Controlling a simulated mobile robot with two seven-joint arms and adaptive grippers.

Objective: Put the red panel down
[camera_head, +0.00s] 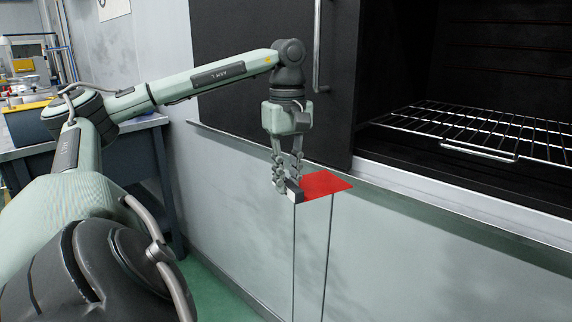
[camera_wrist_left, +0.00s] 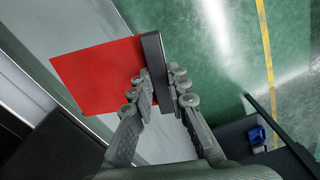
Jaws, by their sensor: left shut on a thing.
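My left gripper (camera_head: 286,186) points down and is shut on the bar. The sheet sticks out to the right of the fingers, in front of the grey cabinet face. In the left wrist view the red panel (camera_wrist_left: 97,78) lies left of the fingers, and the dark bar (camera_wrist_left: 154,62) is between the fingertips (camera_wrist_left: 160,88). Green floor shows far below. My right gripper is not in view.
An open black oven-like chamber with a wire rack (camera_head: 480,131) is at the right, above a pale ledge (camera_head: 460,195). A dark door with a vertical handle (camera_head: 317,45) stands behind my arm. A workbench (camera_head: 150,122) is at the left. Two thin dark lines run down below the panel.

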